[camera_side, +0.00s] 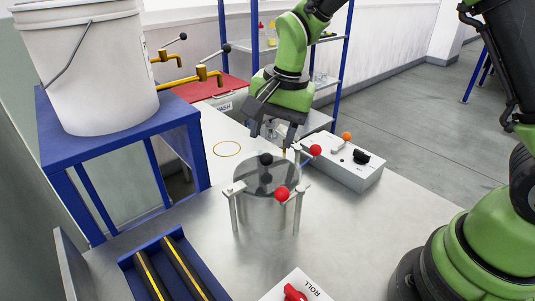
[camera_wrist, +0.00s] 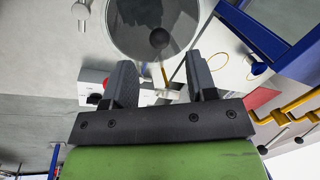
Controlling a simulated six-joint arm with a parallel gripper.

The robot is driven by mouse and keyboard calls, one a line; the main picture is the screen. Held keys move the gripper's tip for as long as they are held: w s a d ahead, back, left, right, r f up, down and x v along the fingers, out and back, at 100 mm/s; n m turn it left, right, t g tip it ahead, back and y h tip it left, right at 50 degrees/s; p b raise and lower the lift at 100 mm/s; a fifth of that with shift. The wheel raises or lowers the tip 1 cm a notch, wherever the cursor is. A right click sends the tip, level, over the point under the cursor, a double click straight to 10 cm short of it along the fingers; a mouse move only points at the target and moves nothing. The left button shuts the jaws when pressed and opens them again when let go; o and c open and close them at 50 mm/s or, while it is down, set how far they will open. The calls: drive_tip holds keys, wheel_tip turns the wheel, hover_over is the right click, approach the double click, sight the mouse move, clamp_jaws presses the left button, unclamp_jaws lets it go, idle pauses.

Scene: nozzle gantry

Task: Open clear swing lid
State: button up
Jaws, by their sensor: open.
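The clear lid (camera_side: 262,181) lies flat over the top of a grey metal cylinder (camera_side: 262,213) on the table. A black ball knob (camera_side: 265,159) stands up from it. In the wrist view the round lid (camera_wrist: 135,25) and its knob (camera_wrist: 159,38) are at the top, beyond my fingertips. My gripper (camera_side: 273,138) is open and empty, above and behind the cylinder in the side view, apart from the knob. In the wrist view my gripper (camera_wrist: 161,68) has its two fingers spread, with a slim brass-coloured piece (camera_wrist: 164,74) seen between them.
A grey control box (camera_side: 343,172) with an orange-knobbed lever stands at the right. A blue tray (camera_side: 170,270), a ROLL label (camera_side: 304,288) and a white bucket (camera_side: 92,75) on a blue stand are nearby.

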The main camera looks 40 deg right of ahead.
sight(268, 154)
drive_tip(key=f, duration=0.5)
drive_tip(key=shift+w+a+f, duration=0.25)
drive_tip(key=shift+w+a, duration=0.05)
drive_tip(key=shift+w, duration=0.1)
clamp_jaws()
